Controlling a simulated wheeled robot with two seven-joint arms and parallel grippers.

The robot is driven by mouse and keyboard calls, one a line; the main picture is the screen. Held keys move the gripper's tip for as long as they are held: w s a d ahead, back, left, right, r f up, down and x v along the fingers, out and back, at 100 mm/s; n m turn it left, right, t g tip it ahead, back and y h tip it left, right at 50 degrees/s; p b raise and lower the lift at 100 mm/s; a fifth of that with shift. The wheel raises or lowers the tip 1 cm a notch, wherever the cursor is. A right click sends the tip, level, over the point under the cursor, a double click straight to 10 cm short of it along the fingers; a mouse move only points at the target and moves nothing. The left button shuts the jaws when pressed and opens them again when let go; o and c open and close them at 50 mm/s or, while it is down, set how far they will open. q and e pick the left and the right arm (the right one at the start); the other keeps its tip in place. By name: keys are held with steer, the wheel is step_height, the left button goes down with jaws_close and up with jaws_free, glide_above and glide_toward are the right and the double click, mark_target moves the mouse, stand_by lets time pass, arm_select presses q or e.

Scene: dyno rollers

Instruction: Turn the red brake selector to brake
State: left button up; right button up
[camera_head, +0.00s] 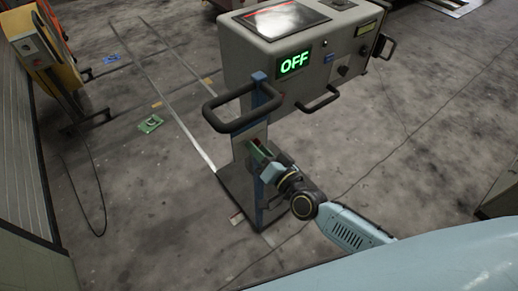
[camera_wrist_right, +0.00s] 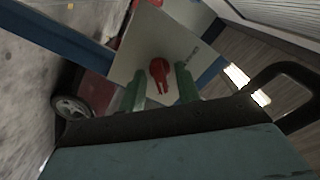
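The red brake selector (camera_wrist_right: 160,76) sits on a pale plate (camera_wrist_right: 140,60) in the right wrist view, its pointer toward the gripper. Printed lettering stands to its right, too small to read. My right gripper (camera_wrist_right: 161,86) is open, with its green fingers on either side of the selector; I cannot tell whether they touch it. My left gripper is not in view.
The grey console (camera_head: 290,60) shows a green OFF display (camera_head: 294,63). A black handle (camera_head: 228,110) juts out above my right gripper. A yellow machine (camera_head: 45,50) with a hanging cable stands at the left. The floor at front left is mostly clear.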

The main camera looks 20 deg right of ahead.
steer(key=c, duration=0.7)
steer(key=n+p, duration=0.6)
steer(key=n, duration=1.1)
steer(key=shift+a+n, duration=0.15)
steer(key=shift+n, duration=0.25)
